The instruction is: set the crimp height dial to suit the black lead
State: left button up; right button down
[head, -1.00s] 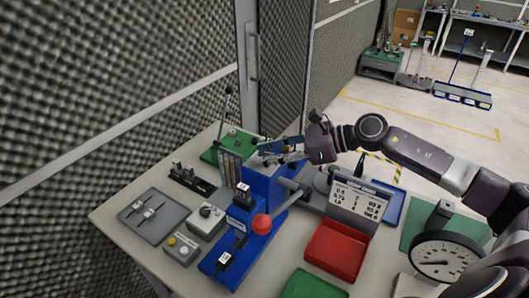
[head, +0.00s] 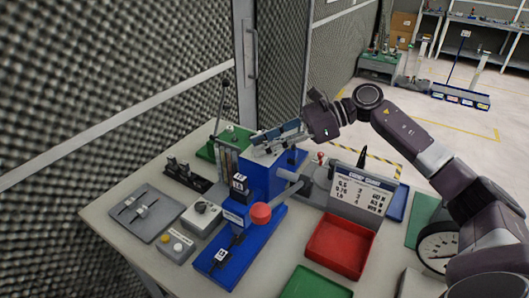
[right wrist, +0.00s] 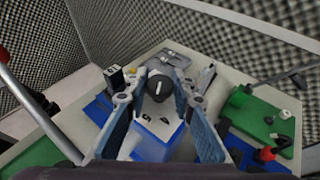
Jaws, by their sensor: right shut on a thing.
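The blue crimp press (head: 262,182) stands on the table with a light top plate (right wrist: 168,128). A dark round dial (right wrist: 160,86) with a white pointer line shows in the right wrist view; the pointer runs roughly up and down the picture. My right gripper (head: 270,141) is over the press top and shut on the dial, a finger on each side (right wrist: 159,92). In the head view the fingers hide the dial. Its scale is not readable. A card (head: 362,194) behind the red tray lists rows of numbers, only partly legible. I cannot pick out the black lead. My left gripper is not in view.
A red ball-ended lever (head: 261,213) sticks out in front of the press. A red tray (head: 341,245) and a green tray (head: 303,285) lie to its right. A grey knob box (head: 203,216), button box (head: 177,247) and grey tray (head: 143,214) stand left.

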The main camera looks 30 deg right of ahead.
jog(key=n+g+b, duration=0.1)
jog(key=n+g, duration=0.1)
jog(key=shift+w+a+g+y, duration=0.1)
jog(key=shift+g+y, duration=0.2)
jog(key=shift+y, duration=0.1)
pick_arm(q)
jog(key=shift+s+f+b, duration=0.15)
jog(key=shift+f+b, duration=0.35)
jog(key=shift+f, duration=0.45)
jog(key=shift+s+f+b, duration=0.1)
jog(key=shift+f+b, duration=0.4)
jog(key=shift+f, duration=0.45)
pick_arm(e)
jog(key=shift+n+g, duration=1.2)
jog(key=shift+g, duration=0.1)
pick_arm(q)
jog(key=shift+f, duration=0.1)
pick_arm(e)
jog(key=c, duration=2)
grip_release()
jog(key=o, duration=0.4)
jog(key=shift+a, duration=0.15)
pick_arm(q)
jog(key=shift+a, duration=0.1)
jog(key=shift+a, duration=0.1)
pick_arm(e)
jog(key=shift+v, duration=3.85)
